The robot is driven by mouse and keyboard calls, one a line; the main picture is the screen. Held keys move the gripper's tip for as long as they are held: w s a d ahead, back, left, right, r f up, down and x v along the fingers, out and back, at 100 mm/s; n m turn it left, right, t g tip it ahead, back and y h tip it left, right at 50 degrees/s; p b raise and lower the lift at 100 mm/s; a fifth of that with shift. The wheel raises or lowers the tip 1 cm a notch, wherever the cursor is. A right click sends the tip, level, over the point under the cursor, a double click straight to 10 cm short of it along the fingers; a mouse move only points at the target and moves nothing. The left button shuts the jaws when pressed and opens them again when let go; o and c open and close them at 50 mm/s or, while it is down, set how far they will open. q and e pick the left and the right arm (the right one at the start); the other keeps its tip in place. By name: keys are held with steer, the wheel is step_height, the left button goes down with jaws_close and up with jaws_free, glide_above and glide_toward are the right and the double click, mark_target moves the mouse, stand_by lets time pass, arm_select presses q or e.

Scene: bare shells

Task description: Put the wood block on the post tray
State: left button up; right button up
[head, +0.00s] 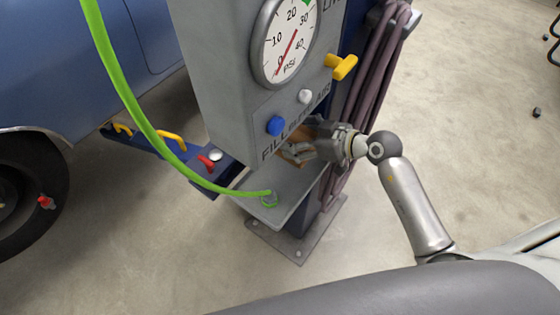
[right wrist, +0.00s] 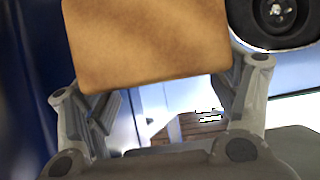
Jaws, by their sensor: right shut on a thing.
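The wood block (right wrist: 145,45) is a flat-faced tan-brown piece, large at the top of the right wrist view. In the head view, a small part of the block (head: 297,131) shows under the grey gauge box. My right gripper (head: 299,152) is shut on it and holds it over the grey post tray (head: 295,203). The gripper hides part of the block, and I cannot tell whether the block touches the tray. My left gripper is not in view.
The gauge box (head: 225,85) overhangs the tray closely. A green hose (head: 150,130) ends on the tray's front left. A blue rail (head: 185,155) with handles and a blue car (head: 70,70) stand left. Hanging hoses (head: 365,90) are behind the gripper. The floor at right is mostly clear.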

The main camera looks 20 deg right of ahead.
steer(key=f, duration=0.3)
steer(key=s+f, duration=0.1)
steer(key=shift+d+f, duration=0.3)
steer(key=shift+d, duration=0.1)
steer(key=f, duration=0.2)
steer(key=shift+w+a+f, duration=0.15)
steer(key=shift+w+f, duration=0.05)
steer(key=shift+f, duration=0.4)
steer(key=o, duration=0.9)
steer(key=shift+f, duration=0.2)
steer(key=o, duration=0.3)
steer(key=shift+s, duration=0.1)
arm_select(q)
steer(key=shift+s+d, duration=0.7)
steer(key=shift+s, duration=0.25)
arm_select(e)
steer(key=shift+o, duration=0.2)
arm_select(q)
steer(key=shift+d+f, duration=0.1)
arm_select(e)
steer(key=shift+r, duration=0.15)
